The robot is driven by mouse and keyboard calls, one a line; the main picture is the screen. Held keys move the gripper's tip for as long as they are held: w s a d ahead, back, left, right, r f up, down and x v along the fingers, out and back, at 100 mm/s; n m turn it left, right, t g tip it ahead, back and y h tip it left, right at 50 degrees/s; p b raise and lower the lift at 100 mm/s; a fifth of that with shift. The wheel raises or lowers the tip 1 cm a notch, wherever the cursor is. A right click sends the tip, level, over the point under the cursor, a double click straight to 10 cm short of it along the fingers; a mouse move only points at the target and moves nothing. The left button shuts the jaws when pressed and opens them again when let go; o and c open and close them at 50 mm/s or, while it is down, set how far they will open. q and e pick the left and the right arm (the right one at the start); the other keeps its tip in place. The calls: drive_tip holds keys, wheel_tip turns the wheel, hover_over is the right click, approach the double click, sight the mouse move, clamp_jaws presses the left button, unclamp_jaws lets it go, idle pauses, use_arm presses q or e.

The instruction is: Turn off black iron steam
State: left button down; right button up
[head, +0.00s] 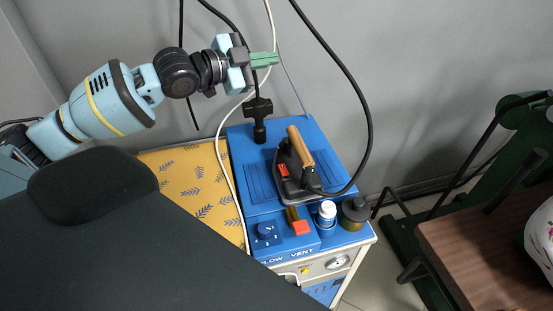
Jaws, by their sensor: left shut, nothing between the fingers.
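A black iron (297,180) with a wooden handle and a red part on its side rests on the blue top of a steam station (342,172). A black cord rises from it in a wide loop. The station's front has a dark blue knob (265,231) and an orange-red switch (301,228). My left gripper (272,60), with green fingertips, is shut and empty, above and behind the station near the grey wall, apart from the iron. My right gripper is not in view. Whether the steam is on cannot be told.
A white-capped bottle (327,211) and a dark round canister (354,213) stand at the station's front right. A black holder (258,117) stands at its back. Black and white cables hang around my gripper. A yellow patterned board (190,178) lies left; a brown table (480,265) stands right.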

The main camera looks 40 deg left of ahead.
sight(283, 169)
use_arm(q)
drive_tip(key=s+d+f+n+g, duration=0.2)
drive_tip(key=s+f+n+g, duration=0.4)
drive_tip(key=s+f+g, duration=0.3)
drive_tip(key=shift+s+f, duration=0.6)
drive_tip(key=shift+s, duration=0.65)
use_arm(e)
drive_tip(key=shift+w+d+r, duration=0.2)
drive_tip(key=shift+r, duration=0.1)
use_arm(q)
drive_tip(key=shift+d, duration=0.15)
